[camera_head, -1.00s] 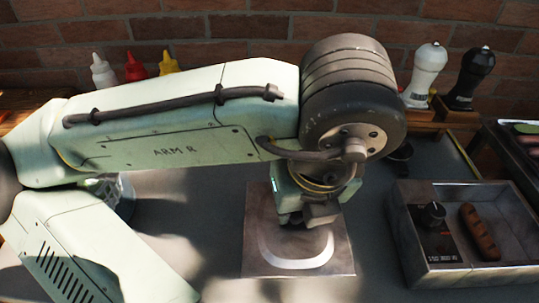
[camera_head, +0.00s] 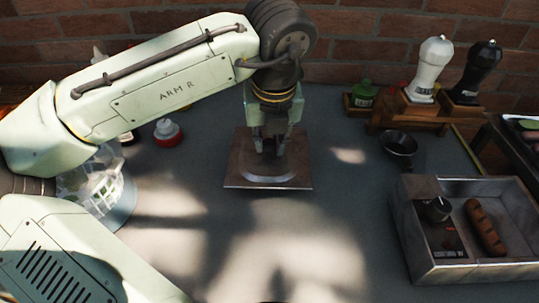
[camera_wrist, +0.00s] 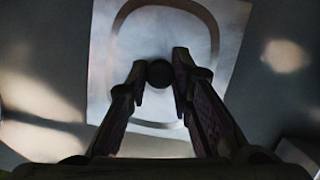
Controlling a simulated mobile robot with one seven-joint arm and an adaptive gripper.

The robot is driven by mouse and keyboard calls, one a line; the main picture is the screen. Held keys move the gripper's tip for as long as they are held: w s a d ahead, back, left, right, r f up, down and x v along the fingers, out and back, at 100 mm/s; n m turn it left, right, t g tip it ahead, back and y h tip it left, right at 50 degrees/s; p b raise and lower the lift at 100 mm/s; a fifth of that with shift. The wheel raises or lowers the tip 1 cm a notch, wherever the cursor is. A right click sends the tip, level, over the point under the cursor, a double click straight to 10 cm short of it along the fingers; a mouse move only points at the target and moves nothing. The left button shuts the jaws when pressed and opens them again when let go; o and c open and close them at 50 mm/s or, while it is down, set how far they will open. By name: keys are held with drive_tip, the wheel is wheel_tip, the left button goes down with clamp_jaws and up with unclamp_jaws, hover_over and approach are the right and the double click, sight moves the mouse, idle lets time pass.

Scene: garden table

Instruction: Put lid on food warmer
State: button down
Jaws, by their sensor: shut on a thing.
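The lid (camera_head: 240,168) is a square metal plate with a rounded raised outline, over the middle of the table; I cannot tell its height above the tabletop. My gripper (camera_head: 269,149) points down over its centre. In the wrist view my gripper (camera_wrist: 160,72) has its two fingers on either side of the lid's round dark knob (camera_wrist: 159,74), shut on it. The lid's plate (camera_wrist: 105,45) spreads beyond the fingertips. The food warmer (camera_head: 478,272) is an open metal box at the right, apart from the lid.
A small black pan (camera_head: 399,145) stands behind the food warmer. White (camera_head: 430,68) and black (camera_head: 474,72) mills stand on a wooden rack (camera_head: 415,115) by the brick wall. A red-and-white bottle (camera_head: 167,132) is left of the lid. The front middle of the table is clear.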

sight(270, 147)
drive_tip(key=shift+f+b, duration=1.9)
drive_tip(key=shift+b, duration=0.05)
drive_tip(key=c, duration=1.4)
unclamp_jaws()
drive_tip(key=shift+r, duration=0.15)
